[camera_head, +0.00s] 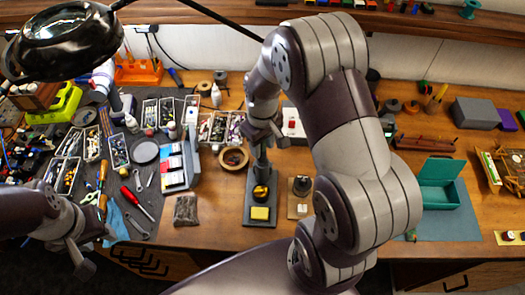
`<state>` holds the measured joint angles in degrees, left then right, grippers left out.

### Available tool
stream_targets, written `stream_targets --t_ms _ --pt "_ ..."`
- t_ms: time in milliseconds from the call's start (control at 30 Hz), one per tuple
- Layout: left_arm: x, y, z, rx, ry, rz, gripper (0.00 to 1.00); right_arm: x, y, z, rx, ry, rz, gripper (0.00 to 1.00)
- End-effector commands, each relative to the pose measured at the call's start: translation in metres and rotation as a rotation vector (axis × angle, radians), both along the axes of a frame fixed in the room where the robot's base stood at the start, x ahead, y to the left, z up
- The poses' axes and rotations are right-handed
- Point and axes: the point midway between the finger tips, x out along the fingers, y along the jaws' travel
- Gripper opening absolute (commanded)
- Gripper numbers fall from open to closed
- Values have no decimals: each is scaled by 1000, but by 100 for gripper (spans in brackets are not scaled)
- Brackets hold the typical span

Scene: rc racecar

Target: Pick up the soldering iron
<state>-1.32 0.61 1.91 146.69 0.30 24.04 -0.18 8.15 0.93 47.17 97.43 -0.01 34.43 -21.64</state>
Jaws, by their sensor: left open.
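My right gripper (261,138) points down just above this stand, at the top of the upright piece. Its fingers are too small to show whether they are open or touching anything. My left gripper (82,256) is open and empty at the lower left, near the bench's front edge.
A red screwdriver (137,204), wrenches and parts trays crowd the grey mat at left. A mesh pad (186,210) lies left of the stand. A teal box (440,185) stands at right. My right arm hides part of the bench's middle.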

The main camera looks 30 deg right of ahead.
Motion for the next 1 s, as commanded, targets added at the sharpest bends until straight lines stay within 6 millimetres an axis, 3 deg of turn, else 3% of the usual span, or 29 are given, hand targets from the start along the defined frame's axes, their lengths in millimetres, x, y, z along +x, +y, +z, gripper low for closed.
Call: stream_targets --t_ms 33,100,433,567,900,1000 --pt "0 0 0 0 0 0 43 0 0 0 0 0 0 22" --pt "0 0 0 0 0 0 43 0 0 0 0 0 0 0" --pt "0 0 0 0 0 0 43 0 0 2 0 0 0 0" --pt "0 0 -3 0 0 0 43 1 0 13 -1 -2 0 0" --pt "0 0 -16 0 0 0 43 1 0 92 -1 -6 0 0" --pt "0 0 1 0 0 0 43 0 0 126 -1 -2 0 0"
